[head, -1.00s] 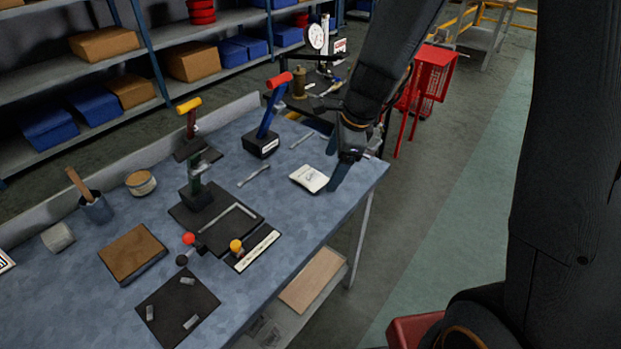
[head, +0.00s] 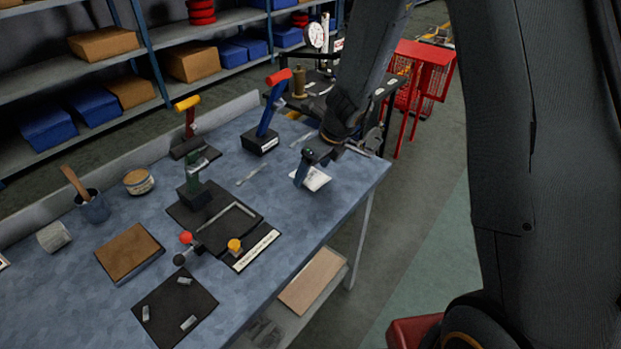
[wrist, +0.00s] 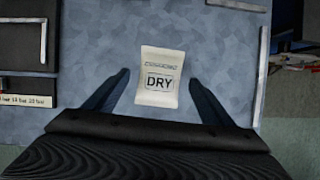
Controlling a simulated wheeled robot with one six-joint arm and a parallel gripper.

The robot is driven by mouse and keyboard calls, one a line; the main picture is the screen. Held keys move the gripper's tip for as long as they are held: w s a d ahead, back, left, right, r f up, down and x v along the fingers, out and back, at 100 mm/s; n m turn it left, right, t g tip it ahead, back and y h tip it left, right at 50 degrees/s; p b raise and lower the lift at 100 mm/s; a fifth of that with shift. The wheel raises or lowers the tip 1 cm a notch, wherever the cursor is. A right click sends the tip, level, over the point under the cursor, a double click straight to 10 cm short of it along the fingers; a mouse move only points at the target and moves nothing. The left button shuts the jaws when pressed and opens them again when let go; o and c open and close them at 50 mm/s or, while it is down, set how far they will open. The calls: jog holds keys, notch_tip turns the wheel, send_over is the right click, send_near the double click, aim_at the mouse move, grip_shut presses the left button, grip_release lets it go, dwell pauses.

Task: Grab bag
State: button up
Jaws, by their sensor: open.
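The bag is a small white packet (wrist: 158,77) marked "DRY". In the wrist view it lies on the blue-grey bench top, between and just ahead of my open fingers. In the head view the bag (head: 314,179) is near the bench's right end, partly hidden by my gripper. My gripper (head: 318,170) is above the bag there, and its spread fingers also show in the wrist view (wrist: 158,92). Nothing is held. I cannot tell the exact height of the fingertips above the bench.
A red-handled tool on a black block (head: 262,143) stands left of the bag. A small wrench (head: 252,175) lies nearby. A black fixture plate (head: 215,215) fills the bench middle. A red stand (head: 425,75) is beyond the bench's right end.

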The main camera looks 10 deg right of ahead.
jog(key=shift+x, duration=0.75)
jog(key=shift+f, duration=0.1)
jog(key=c, duration=1.2)
